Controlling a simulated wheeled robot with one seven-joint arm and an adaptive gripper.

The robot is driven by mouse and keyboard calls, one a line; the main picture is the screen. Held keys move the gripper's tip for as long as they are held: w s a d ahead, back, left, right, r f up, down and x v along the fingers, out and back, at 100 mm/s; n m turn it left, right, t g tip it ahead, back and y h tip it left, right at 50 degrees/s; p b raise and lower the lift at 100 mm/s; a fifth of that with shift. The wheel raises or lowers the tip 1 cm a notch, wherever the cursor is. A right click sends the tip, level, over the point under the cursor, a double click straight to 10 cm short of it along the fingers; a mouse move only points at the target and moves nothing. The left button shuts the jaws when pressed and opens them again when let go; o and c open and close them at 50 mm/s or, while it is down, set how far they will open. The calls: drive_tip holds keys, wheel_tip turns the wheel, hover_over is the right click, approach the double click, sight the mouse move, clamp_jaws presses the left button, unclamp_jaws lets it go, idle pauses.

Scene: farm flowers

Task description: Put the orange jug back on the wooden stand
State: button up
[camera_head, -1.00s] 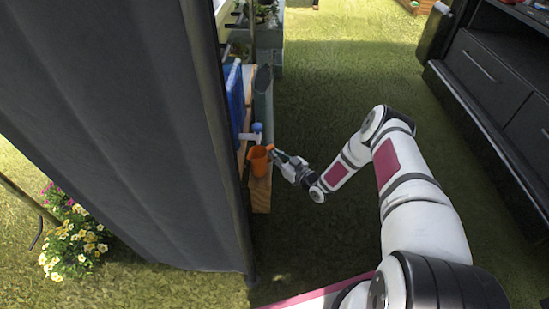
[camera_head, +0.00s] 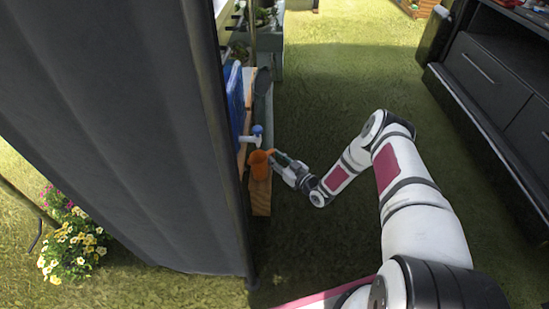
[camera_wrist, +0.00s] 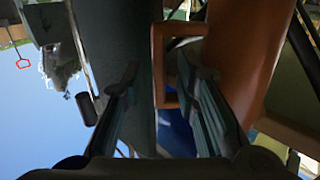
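The orange jug (camera_head: 259,166) stands upright at the near end of the wooden stand (camera_head: 260,201) in the head view. Whether its base fully rests on the wood cannot be told. My gripper (camera_head: 274,158) is at the jug's right side, at handle height. In the wrist view the jug's body (camera_wrist: 248,55) fills the right side, and its squared handle (camera_wrist: 158,70) reaches into the gap between my gripper's fingers (camera_wrist: 157,66). The fingers are apart, with the right one overlapping the handle opening. The handle's bar shows clear space toward the left finger.
A white and blue item (camera_head: 254,134) is just behind the jug. A blue panel (camera_head: 235,98) stands at the left. A dark grey curtain (camera_head: 120,120) blocks the left side. A dark cabinet (camera_head: 485,85) is at right; grass between is clear.

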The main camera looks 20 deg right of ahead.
drive_tip(key=p+v, duration=0.4)
drive_tip(key=v, duration=0.7)
drive_tip(key=shift+s+d, duration=0.2)
drive_tip(key=shift+s, duration=0.15)
drive_tip(key=o, duration=1.7)
drive_tip(key=v, duration=1.2)
clamp_jaws()
